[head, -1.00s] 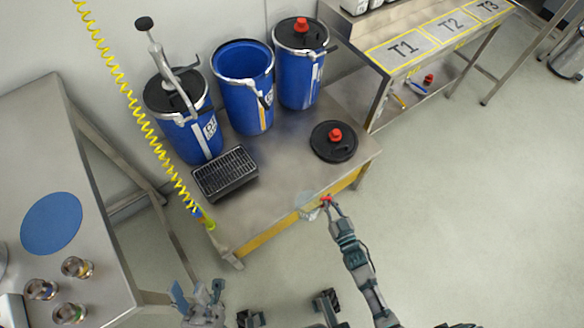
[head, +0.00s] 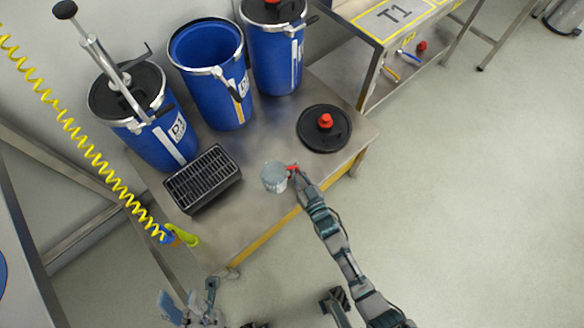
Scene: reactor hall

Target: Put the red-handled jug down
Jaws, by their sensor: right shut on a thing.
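The red-handled jug (head: 274,177) is a small translucent grey vessel with a red handle on its right side. It appears upright, over or on the front part of the steel table (head: 250,215); I cannot tell whether its base touches the top. My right gripper (head: 293,172) is shut on the red handle, with its arm reaching up from the lower right. My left gripper (head: 187,302) is low in the view, off the table's front edge. It looks empty, with its fingers spread apart.
A black grated box (head: 203,180) stands left of the jug. A black lid with a red knob (head: 324,130) lies to the right. Blue drums (head: 212,80) line the back, the middle one open. A yellow coiled hose (head: 90,140) hangs at the left. Bare tabletop surrounds the jug.

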